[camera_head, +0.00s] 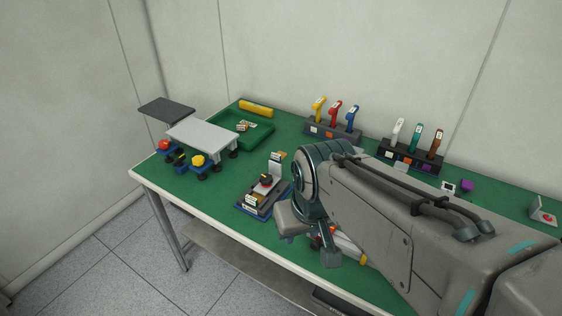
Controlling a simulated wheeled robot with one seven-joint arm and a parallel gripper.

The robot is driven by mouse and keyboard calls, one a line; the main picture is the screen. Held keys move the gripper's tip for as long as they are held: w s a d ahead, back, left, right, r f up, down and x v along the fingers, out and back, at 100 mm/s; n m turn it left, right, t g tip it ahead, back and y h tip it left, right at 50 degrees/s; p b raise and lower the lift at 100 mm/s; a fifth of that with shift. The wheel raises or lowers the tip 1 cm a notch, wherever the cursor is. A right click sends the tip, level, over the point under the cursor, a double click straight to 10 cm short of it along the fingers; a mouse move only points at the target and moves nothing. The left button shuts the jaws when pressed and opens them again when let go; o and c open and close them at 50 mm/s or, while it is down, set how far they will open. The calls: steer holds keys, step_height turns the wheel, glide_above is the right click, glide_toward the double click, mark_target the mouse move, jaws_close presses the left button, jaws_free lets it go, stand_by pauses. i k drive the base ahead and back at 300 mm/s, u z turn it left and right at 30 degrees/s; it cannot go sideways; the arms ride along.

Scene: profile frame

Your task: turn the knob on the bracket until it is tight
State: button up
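A small fixture (257,207) with a dark base and pale labels stands on the green table, just left of my arm. A grey upright bracket (275,168) rises from it. A black knob (266,177) with some red below it shows at the bracket; how tight it sits cannot be seen. My gripper (331,257) is at the lower end of my arm, right of and nearer than the fixture, apart from the knob in the picture. Its fingertips are not clearly visible, so its opening and anything held cannot be told.
Left stands a grey raised plate (201,133) with red, dark and yellow round pieces in front. A green tray (262,131) is behind it. Two dark racks (333,131) (411,159) hold coloured upright tools at the back. Small items lie partly hidden under my arm.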

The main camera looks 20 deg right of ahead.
mark_target(266, 180)
steer(key=i, duration=0.2)
steer(key=u, duration=1.95)
steer(key=i, duration=1.6)
steer(key=z, duration=3.6)
steer(key=i, duration=0.55)
steer(key=u, duration=0.05)
